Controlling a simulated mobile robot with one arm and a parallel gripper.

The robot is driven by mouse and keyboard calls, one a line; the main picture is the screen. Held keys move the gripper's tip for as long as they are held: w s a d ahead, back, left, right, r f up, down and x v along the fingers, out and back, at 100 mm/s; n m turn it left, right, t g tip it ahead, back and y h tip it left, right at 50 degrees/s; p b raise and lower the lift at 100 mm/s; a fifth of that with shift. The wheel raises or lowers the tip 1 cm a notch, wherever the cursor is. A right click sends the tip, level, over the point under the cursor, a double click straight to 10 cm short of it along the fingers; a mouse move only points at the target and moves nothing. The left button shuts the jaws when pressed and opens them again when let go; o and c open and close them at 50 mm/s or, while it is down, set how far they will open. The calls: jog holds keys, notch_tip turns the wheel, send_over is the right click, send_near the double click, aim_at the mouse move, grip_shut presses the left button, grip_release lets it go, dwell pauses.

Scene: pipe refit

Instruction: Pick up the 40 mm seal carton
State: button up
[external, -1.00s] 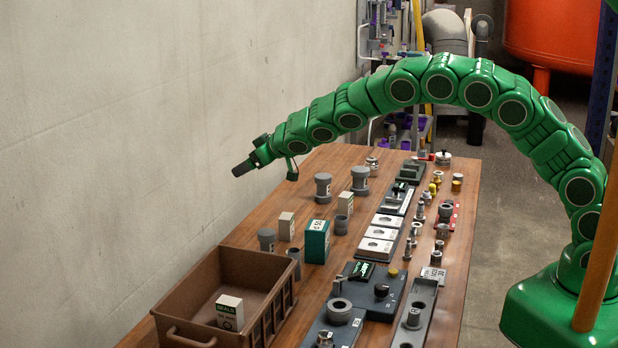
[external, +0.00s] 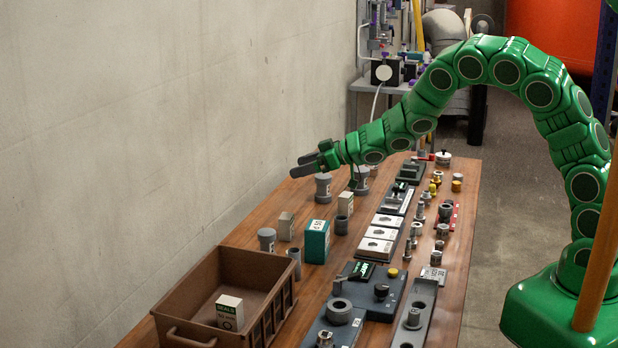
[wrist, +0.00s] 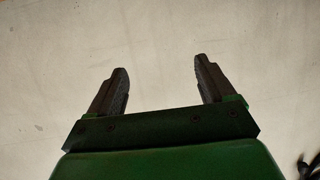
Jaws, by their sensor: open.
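Several cartons show in the external view, and I cannot read a 40 mm size on any of them. A small white carton marked SEALS (external: 229,313) stands inside the brown crate (external: 196,283). A green-and-white carton (external: 316,242) stands on the table right of the crate. Two small pale cartons, one (external: 286,227) nearer the wall and one (external: 345,203) further back, stand behind it. My gripper (external: 301,166) is raised above the far-left part of the table, apart from all cartons. Its fingers are spread and empty, also in the wrist view (wrist: 161,68), with only pale wall beyond.
Grey flanged pipe pieces (external: 323,187) stand below my gripper, close to the pale cartons. White cards (external: 377,248), dark fixtures (external: 381,290) and small fittings fill the table's middle and right. The concrete wall (external: 120,130) runs along the left side.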

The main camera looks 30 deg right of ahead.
notch_tip(320, 180, down, 7)
send_near(281, 220)
jog(key=w, duration=0.1)
jog(key=w+a+f, duration=0.1)
jog(key=w, duration=0.1)
jog(key=w+f, duration=0.1)
jog(key=shift+w+a+f, duration=0.2)
jog(key=shift+a+f, duration=0.05)
jog(key=shift+a, duration=0.05)
jog(key=shift+x, duration=3.3)
jog(key=shift+c, duration=0.5)
jog(key=c, duration=1)
